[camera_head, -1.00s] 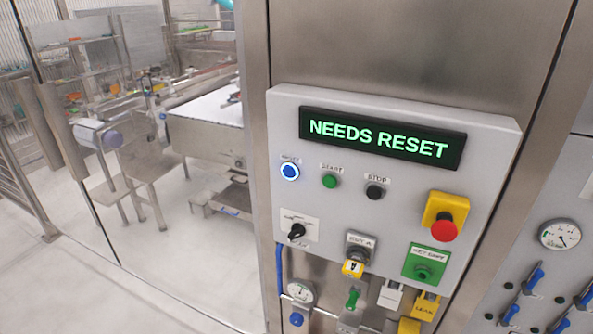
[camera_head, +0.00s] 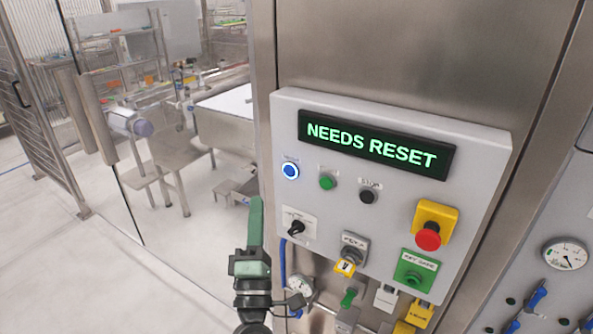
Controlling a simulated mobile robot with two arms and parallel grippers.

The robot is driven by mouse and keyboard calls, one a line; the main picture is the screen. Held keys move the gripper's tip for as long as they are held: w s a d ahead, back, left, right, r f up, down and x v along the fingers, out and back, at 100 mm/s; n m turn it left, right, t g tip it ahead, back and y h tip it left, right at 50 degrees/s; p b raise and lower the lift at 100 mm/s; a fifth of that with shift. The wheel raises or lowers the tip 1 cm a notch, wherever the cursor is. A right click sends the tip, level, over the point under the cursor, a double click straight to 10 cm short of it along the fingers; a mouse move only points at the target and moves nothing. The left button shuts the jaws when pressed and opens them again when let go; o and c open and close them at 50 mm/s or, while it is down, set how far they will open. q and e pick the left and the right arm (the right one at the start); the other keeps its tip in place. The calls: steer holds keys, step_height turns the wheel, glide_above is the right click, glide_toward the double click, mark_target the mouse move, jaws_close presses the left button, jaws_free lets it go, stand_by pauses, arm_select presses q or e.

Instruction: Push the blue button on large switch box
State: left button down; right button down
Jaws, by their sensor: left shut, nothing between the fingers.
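The large switch box (camera_head: 390,205) is a light grey panel on a steel cabinet. Its display (camera_head: 375,144) reads "NEEDS RESET" in green letters. The blue button (camera_head: 290,171) is at the box's upper left, with a bright ring around it. My left gripper (camera_head: 256,202) points upward, below and to the left of the blue button, apart from it. Its green fingers are shut with nothing between them. My right gripper is not in view.
A green button (camera_head: 327,182) and a black button (camera_head: 368,196) sit right of the blue one. A black selector knob (camera_head: 296,228) is below it. A red emergency stop (camera_head: 428,236) is at the right. Gauges and valves lie lower.

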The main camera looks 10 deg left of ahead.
mark_target(290, 171)
arm_select(q)
steer(key=shift+s+a+r+n+y, duration=0.15)
steer(key=shift+s+r+n+y, duration=0.05)
steer(key=shift+r+n+y, duration=0.35)
steer(key=shift+h, duration=0.25)
steer(key=w+d+b, duration=0.2)
steer(key=w+d, duration=0.1)
steer(key=w, duration=0.5)
steer(key=shift+w, duration=0.2)
stand_by(1.4)
steer(key=shift+w, duration=0.1)
steer(key=shift+w+d, duration=0.15)
steer(key=shift+w, duration=0.15)
